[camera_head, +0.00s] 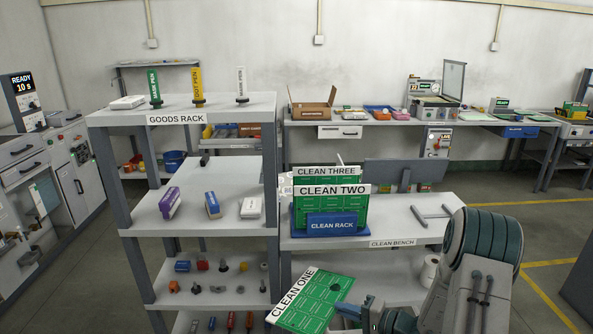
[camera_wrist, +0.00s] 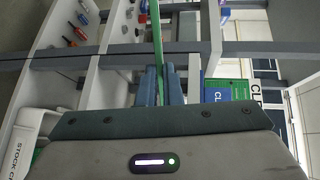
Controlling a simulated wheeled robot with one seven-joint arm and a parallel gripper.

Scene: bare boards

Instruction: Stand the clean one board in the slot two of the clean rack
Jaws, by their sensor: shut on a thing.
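The clean one board (camera_head: 311,302) is a green panel with a white "CLEAN ONE" label strip, tilted, low in front of the shelves in the head view. My gripper (camera_head: 371,312) is shut on its right edge. In the wrist view the board (camera_wrist: 157,35) shows edge-on as a thin green strip between my gripper fingers (camera_wrist: 160,85). The clean rack (camera_head: 331,224) is blue and stands on the clean bench (camera_head: 392,222). The clean two board (camera_head: 348,203) and the clean three board (camera_head: 312,180) stand in it, one behind the other. The slots themselves are hidden.
The goods rack (camera_head: 189,112) stands left of the bench, with boxes and pens on its shelves; its post is close to the held board. The bench top right of the rack is mostly clear.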

